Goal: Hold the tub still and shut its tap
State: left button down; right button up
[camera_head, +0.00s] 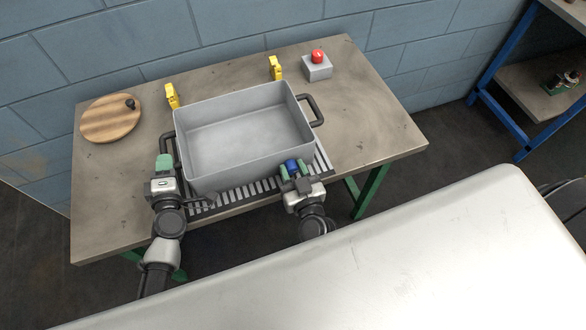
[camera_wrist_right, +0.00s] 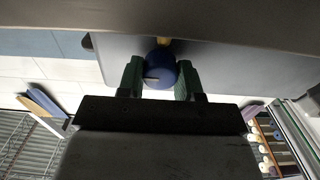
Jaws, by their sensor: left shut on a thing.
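The grey tub (camera_head: 245,133) sits on a slatted drain grate (camera_head: 240,192) on the table, with a dark handle at each end. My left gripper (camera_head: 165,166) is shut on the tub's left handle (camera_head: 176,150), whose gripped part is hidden. The tap's blue knob (camera_head: 292,166) is at the tub's near side. My right gripper (camera_head: 295,171) is open around it, one green finger on each side. The right wrist view also shows the blue knob (camera_wrist_right: 160,68) between the fingers; whether they touch it I cannot tell.
A round wooden board (camera_head: 110,120) with a dark knob lies at the table's left. Two yellow clips (camera_head: 172,96) (camera_head: 275,68) stand behind the tub. A grey box with a red button (camera_head: 318,62) is at the back right. The table's right side is clear.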

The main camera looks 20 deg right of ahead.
pick_arm(q)
jog(key=shift+f, duration=0.1)
pick_arm(e)
jog(key=c, duration=0.4)
jog(key=shift+m, duration=0.4)
jog(key=m, duration=0.3)
jog(key=shift+d+m, duration=0.1)
jog(key=shift+m, duration=0.2)
jog(key=m, duration=0.3)
jog(key=shift+f+m, duration=0.1)
jog(key=shift+m, duration=0.2)
jog(key=m, duration=0.5)
jog(key=shift+d, duration=0.1)
jog(key=shift+f+m, duration=0.1)
jog(key=shift+m, duration=2.3)
